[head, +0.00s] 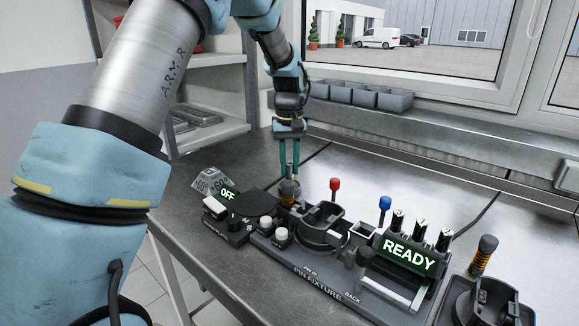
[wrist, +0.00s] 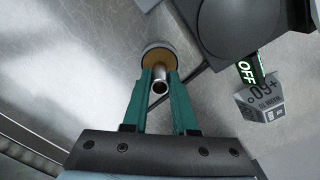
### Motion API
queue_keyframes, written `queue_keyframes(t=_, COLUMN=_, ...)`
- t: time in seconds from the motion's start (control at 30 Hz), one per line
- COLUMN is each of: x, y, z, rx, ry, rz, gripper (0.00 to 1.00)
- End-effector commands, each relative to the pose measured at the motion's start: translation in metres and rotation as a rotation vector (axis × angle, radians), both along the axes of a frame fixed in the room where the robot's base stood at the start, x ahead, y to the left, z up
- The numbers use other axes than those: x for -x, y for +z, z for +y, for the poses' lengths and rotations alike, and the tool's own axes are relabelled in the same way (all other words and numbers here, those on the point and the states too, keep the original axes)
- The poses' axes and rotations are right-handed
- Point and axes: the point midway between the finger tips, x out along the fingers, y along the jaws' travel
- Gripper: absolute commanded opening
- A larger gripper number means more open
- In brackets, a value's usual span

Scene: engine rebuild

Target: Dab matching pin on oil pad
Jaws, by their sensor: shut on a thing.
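My gripper (head: 289,170) points down over the table behind the fixture; it also shows in the wrist view (wrist: 160,75). Its teal fingers are shut on a hollow metal pin (wrist: 159,87). Past the pin, in the wrist view, lies a round amber oil pad (wrist: 155,54) in a grey dish. The pin's near end shows; its far end lies over the pad, and I cannot tell whether they touch. In the head view the fingers and nearby parts largely hide the pad.
A hotplate with an OFF display (head: 228,195) stands left of the pin fixture (head: 318,268). Red (head: 335,186) and blue (head: 385,203) knobbed pieces stand behind the fixture. A READY display (head: 409,254) is at its right. Bare table lies behind them, with grey bins (head: 365,97) by the window.

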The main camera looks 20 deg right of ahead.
Motion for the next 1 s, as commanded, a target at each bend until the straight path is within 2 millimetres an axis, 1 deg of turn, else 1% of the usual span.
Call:
queue_keyframes(t=0.03, x=0.0, y=0.008, z=0.0, rx=0.0, ry=0.0, rz=-0.001, gripper=0.0)
queue_keyframes(t=0.6, x=0.0, y=0.05, z=0.0, rx=0.001, ry=0.0, rz=-0.002, gripper=0.0)
queue_keyframes(t=1.0, x=0.0, y=0.05, z=0.0, rx=0.001, ry=0.0, rz=-0.002, gripper=0.0)
